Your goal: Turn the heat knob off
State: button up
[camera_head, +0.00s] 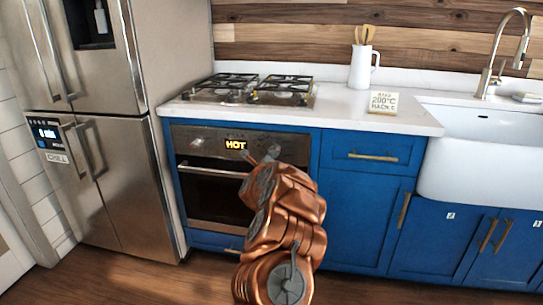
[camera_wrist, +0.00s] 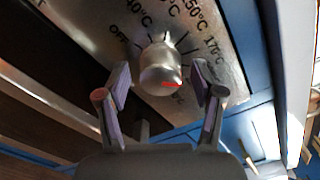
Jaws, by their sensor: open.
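The heat knob (camera_wrist: 160,66) is a round silver knob on a metal dial plate in the wrist view. Its small red mark sits on the lower right side, away from the OFF label (camera_wrist: 119,39) at upper left. My gripper (camera_wrist: 162,84) is open, with one finger on each side of the knob; gaps show and neither finger clearly touches it. In the head view my gripper (camera_head: 264,156) is in front of the oven (camera_head: 208,186), whose display (camera_head: 236,145) reads HOT. My arm hides part of the oven front there, and I cannot make out the knob.
A gas hob (camera_head: 250,90) is above the oven on the white counter (camera_head: 345,112). A steel fridge (camera_head: 130,190) stands to the left. Blue cabinets (camera_head: 362,225) and a white sink (camera_head: 480,155) are to the right. A white jug (camera_head: 362,68) with utensils and a small sign (camera_head: 383,102) are on the counter.

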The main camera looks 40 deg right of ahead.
jog(key=shift+w+d, duration=0.2)
jog(key=shift+d, duration=0.15)
jog(key=c, duration=1.1)
jog(key=shift+c, duration=0.2)
